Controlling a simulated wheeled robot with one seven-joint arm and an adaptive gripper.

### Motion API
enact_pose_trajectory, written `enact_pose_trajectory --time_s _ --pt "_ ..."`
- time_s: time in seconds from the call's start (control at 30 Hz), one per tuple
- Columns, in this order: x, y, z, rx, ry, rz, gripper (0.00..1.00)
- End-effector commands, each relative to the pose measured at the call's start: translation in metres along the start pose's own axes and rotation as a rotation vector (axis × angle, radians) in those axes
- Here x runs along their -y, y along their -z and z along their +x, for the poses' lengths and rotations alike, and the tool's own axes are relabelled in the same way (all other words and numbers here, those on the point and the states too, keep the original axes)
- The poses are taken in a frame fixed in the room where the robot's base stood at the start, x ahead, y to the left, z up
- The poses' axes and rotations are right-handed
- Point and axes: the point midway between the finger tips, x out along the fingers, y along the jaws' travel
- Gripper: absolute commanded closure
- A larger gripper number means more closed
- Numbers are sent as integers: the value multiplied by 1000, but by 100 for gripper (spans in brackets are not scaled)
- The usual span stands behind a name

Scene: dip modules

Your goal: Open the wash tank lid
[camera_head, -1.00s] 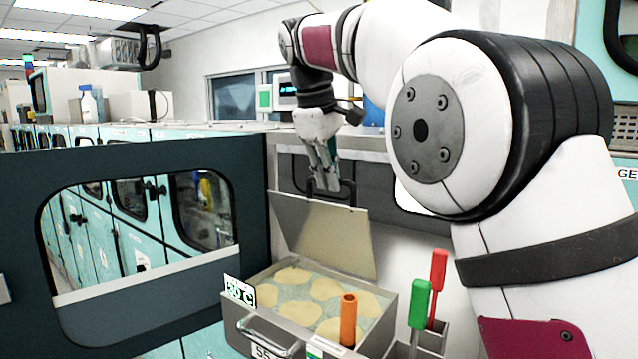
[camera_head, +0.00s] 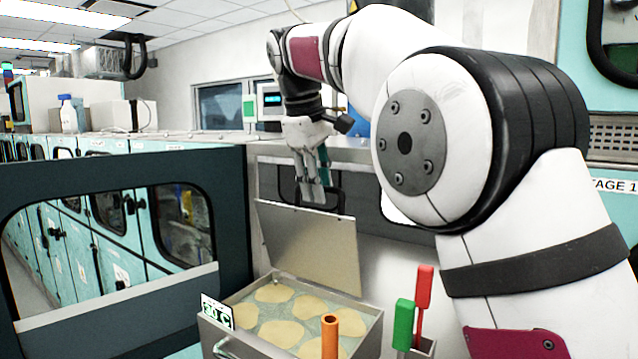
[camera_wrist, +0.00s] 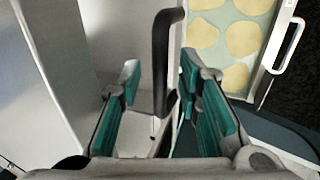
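The wash tank (camera_head: 372,325) is a grey metal box with pale round shapes in its liquid, at the bottom centre of the head view. Its flat grey lid (camera_head: 305,245) stands raised, steeply tilted along the tank's back side. The black lid handle (camera_head: 337,200) is at the lid's upper edge. My gripper (camera_head: 314,192) is at this handle, pointing down. In the wrist view the handle (camera_wrist: 163,65) passes between the spread teal-padded fingers of my gripper (camera_wrist: 160,85), with gaps visible on both sides. The tank (camera_wrist: 280,45) also shows at upper right there.
An orange handle (camera_head: 330,335) stands at the tank's front. Green (camera_head: 403,322) and red (camera_head: 423,290) handles stand in a holder right of it. A dark windowed panel (camera_head: 110,175) stands left of the tank. A wall is close behind the lid.

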Motion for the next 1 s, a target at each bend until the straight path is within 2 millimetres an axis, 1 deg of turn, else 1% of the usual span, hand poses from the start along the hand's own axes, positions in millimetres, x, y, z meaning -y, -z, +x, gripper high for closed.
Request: enact_pose_trajectory --time_s 0.27,0.37,0.6,0.7,0.9,1.0 --pt "0 1 -3 -2 0 0 69" --pt "0 1 -12 -2 -1 0 69" --pt "0 1 -43 -3 -1 1 69" --pt "-1 1 -53 -2 -1 1 69" --pt "-1 1 -67 -1 -1 0 69" --pt "0 1 -71 0 0 0 69"
